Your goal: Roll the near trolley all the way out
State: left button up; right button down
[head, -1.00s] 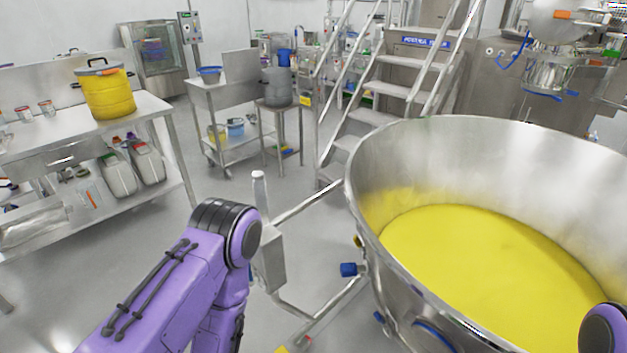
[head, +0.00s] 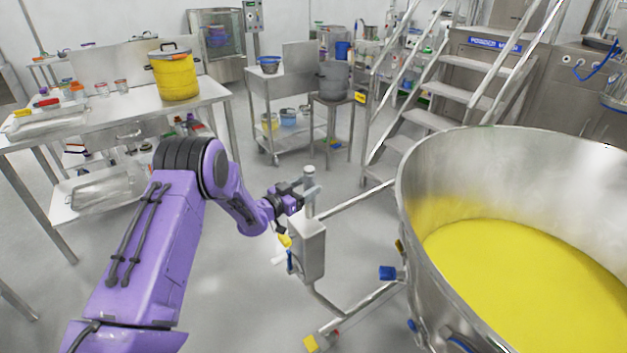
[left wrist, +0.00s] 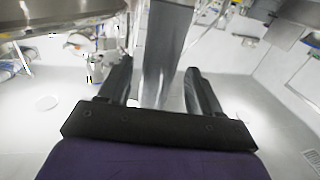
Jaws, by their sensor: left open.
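The near trolley carries a large steel bowl (head: 428,235) filled with yellow powder (head: 530,270). Its low tube frame (head: 365,300) runs out to the left, to an upright post (head: 310,205) with a grey box (head: 308,248). My left gripper (head: 308,188) is at the top part of this post, open. In the left wrist view the open fingers (left wrist: 157,82) stand on either side of a grey post (left wrist: 168,50). I cannot tell whether they touch it. My right gripper is not in view.
A steel stair (head: 445,105) stands behind the bowl. A shelved steel cart (head: 262,110) and a stand with a grey pot (head: 335,82) are at the back. A bench with a yellow drum (head: 174,75) is at the left. The floor (head: 240,310) left of the post is open.

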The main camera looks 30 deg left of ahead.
aim_at(314, 182)
pick_arm(q)
jog(key=w, duration=0.1)
jog(key=w+d, duration=0.1)
jog(key=w, duration=0.1)
jog(key=shift+w, duration=0.3)
jog(key=shift+a, duration=0.1)
